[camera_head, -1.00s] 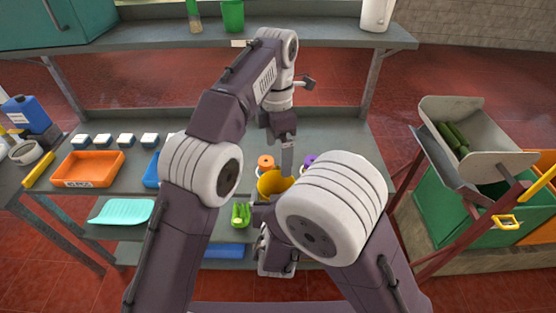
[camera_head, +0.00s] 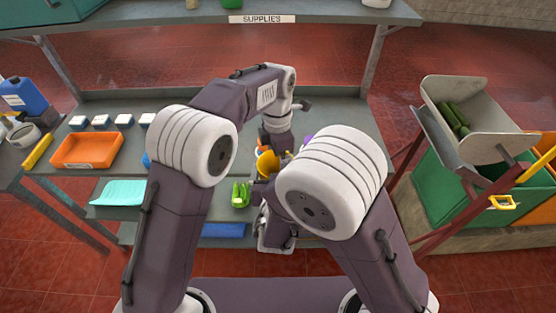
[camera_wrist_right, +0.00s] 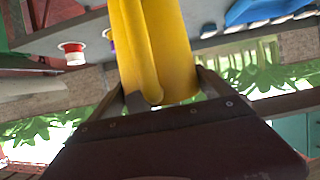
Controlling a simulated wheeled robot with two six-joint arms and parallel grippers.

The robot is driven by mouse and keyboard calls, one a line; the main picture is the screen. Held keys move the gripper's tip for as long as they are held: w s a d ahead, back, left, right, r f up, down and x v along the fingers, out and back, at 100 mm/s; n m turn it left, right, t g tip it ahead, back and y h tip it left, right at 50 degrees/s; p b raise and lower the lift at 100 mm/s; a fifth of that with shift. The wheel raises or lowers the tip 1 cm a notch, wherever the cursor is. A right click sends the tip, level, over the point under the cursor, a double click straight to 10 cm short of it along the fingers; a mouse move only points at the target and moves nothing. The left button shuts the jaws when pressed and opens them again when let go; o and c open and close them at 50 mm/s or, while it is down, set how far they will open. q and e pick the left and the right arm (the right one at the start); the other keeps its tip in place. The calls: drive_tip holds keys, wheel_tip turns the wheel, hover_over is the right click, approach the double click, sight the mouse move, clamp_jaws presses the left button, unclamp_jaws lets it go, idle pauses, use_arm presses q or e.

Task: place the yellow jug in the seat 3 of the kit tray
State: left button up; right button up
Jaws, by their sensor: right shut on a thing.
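The yellow jug (camera_head: 266,163) is partly hidden behind my arms in the head view. In the right wrist view the jug (camera_wrist_right: 155,45) fills the top middle, between the fingers of my right gripper (camera_wrist_right: 158,90), which is shut on it. My left gripper (camera_head: 280,150) reaches down beside the jug in the head view. Its fingertips are hidden, so I cannot tell whether it is open or touches the jug. I cannot make out the kit tray or its seat 3 for certain.
An orange tray (camera_head: 87,150), several white-topped blocks and a turquoise tray (camera_head: 118,193) are at the left. A green item (camera_head: 240,194) and a blue item (camera_head: 222,230) lie near my right forearm. A tilted hopper (camera_head: 455,135) stands over a green bin at the right.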

use_arm(q)
drive_tip(key=c, duration=0.8)
use_arm(e)
drive_tip(key=o, duration=1.6)
use_arm(q)
drive_tip(key=shift+c, duration=0.2)
use_arm(e)
drive_tip(key=shift+o, duration=0.2)
wheel_tip(320, 180, up, 10)
drive_tip(key=s+f+g, duration=0.1)
drive_tip(key=f, duration=0.1)
drive_tip(key=s+f+g, duration=0.1)
drive_tip(key=f, duration=0.1)
drive_tip(key=s+f+m+g+y, duration=0.1)
drive_tip(key=s+f+g, duration=0.1)
drive_tip(key=shift+s+d+f, duration=0.1)
drive_tip(key=shift+d, duration=0.2)
drive_tip(key=s+d+f+n+g+h, duration=0.2)
drive_tip(key=s+d+f+n+g, duration=0.3)
drive_tip(key=f, duration=0.3)
drive_tip(key=s+d+m+g+y, duration=0.1)
drive_tip(key=s+d+m+g, duration=0.2)
drive_tip(key=d, duration=0.9)
drive_tip(key=shift+s+f+m, duration=0.45)
drive_tip(key=shift+s+m, duration=0.15)
drive_tip(key=shift+s, duration=0.45)
